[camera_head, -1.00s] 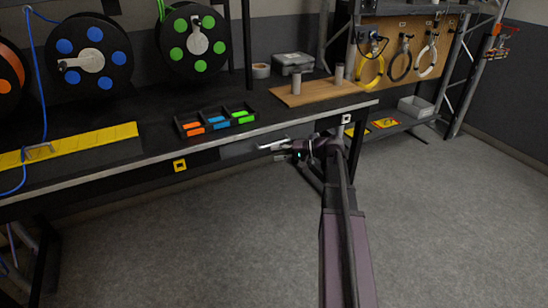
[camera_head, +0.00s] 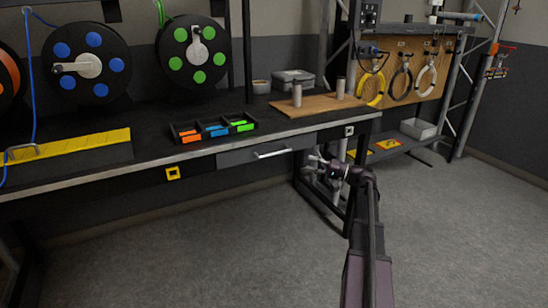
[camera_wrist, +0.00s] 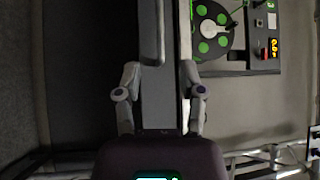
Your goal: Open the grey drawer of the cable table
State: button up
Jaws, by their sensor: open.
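The grey drawer (camera_head: 236,157) sits under the front edge of the black cable table (camera_head: 100,172). Its front looks flush beneath the tabletop, so it appears closed. A pale bar handle (camera_head: 272,153) runs across the drawer front. My gripper (camera_head: 316,164) is open and empty, just right of the drawer and below the table edge, apart from the handle. In the wrist view my gripper (camera_wrist: 160,76) has its two fingers spread. A long grey panel, seemingly the drawer front (camera_wrist: 160,105), and a bar like the handle (camera_wrist: 150,38) show between and beyond them; depth is unclear.
On the table stand a parts tray (camera_head: 213,131), a wooden board (camera_head: 318,104) with two grey cylinders, and cable reels (camera_head: 194,52). A table leg (camera_head: 308,185) is close to my gripper. The floor (camera_head: 190,250) in front is clear.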

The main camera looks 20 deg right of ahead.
aim_at(277, 154)
jog(key=shift+a, duration=0.1)
jog(key=shift+p+x, duration=0.95)
jog(key=shift+x, duration=5.85)
grip_shut()
